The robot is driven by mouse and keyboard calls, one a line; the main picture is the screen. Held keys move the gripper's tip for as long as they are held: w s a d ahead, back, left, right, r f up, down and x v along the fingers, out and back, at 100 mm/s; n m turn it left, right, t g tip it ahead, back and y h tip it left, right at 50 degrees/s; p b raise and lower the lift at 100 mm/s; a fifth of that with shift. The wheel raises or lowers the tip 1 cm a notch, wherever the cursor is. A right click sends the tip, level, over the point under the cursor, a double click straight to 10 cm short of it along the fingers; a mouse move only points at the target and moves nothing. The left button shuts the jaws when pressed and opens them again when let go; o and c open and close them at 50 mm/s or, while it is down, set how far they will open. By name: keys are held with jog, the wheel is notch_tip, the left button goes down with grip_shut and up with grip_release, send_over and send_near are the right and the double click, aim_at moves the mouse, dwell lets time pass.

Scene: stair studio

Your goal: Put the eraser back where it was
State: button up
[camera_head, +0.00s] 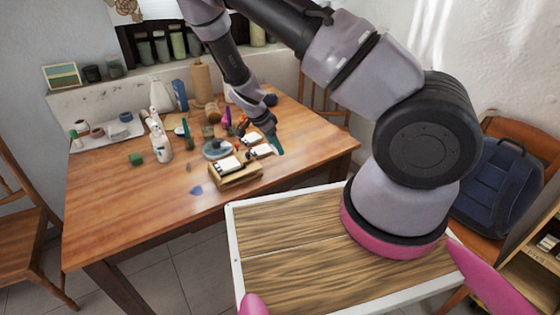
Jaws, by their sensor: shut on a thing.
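My gripper (272,138) is at the far end of my arm, over the right half of the wooden table. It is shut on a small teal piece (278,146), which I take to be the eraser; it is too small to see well. The piece is at the right of the white-topped items, and I cannot tell whether it touches the table. A wooden block holder (236,179) with a white item (229,164) on it is just left of and nearer than my gripper. Another white-topped item (262,151) is close beside the gripper.
The wooden table (130,215) is clear at its front left. A white bottle figure (160,142), a green block (136,159), a blue bottle (180,95) and a round dish (214,152) stand on it. Chairs (20,225) flank it. A blue backpack (497,185) is at right.

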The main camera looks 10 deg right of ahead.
aim_at(278, 166)
jog(key=shift+f, duration=3.35)
jog(key=o, duration=1.3)
jog(key=shift+f, duration=0.15)
